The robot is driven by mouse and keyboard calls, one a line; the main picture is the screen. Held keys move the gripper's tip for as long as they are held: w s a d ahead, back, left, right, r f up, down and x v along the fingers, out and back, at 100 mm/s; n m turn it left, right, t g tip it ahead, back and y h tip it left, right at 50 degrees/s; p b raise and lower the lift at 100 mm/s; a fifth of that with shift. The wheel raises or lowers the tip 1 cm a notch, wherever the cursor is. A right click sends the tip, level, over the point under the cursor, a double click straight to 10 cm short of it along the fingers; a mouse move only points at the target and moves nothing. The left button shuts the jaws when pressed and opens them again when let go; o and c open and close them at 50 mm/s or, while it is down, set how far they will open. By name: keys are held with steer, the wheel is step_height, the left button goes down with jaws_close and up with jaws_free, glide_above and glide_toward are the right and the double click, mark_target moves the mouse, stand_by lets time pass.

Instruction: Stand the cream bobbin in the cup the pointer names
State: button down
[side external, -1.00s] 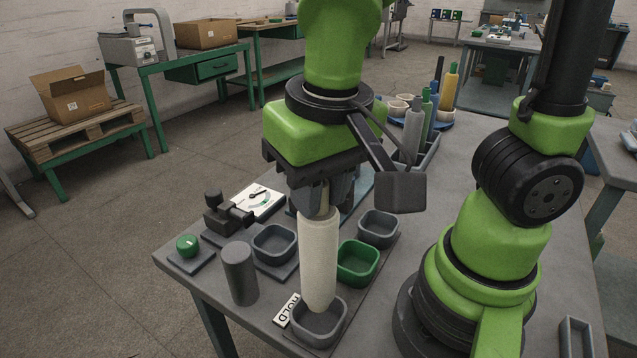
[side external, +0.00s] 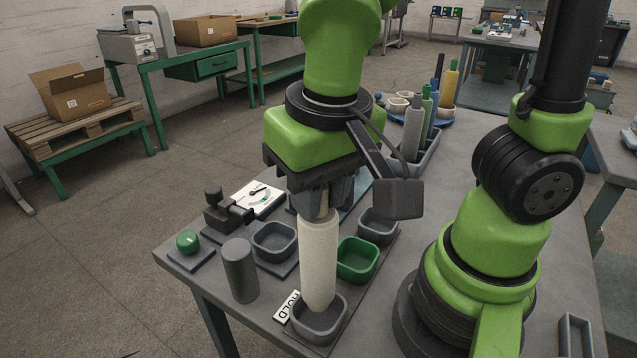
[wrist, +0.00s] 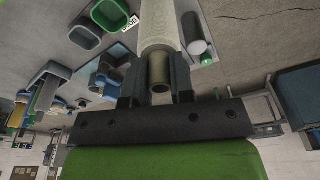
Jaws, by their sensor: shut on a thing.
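The cream bobbin (side external: 319,258) hangs upright from my gripper (side external: 321,200), which is shut on its narrow top end. The bobbin's lower end is at the grey cup (side external: 341,322) beside the HOLD label (side external: 286,306). The near part of the tip is inside the cup's outline; whether it touches the floor cannot be told. In the wrist view the bobbin (wrist: 160,22) runs out between both fingers (wrist: 158,72). The pointer dial (side external: 258,200) lies behind; its exact reading is too small to tell. A green cup (side external: 357,262) and two more grey cups (side external: 274,242) (side external: 378,227) stand empty.
A grey cylinder (side external: 240,270) stands close to the left of the bobbin. A green button (side external: 187,243) and a dark clamp-like fixture (side external: 226,212) are farther left. A rack of coloured bobbins (side external: 414,130) stands behind my gripper. The table's front edge is near the HOLD cup.

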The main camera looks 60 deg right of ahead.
mark_target(318, 226)
steer(key=shift+f, duration=1.1)
steer(key=shift+f, duration=0.9)
steer(key=shift+f, duration=0.35)
stand_by(0.3)
steer(key=c, duration=0.9)
jaws_free()
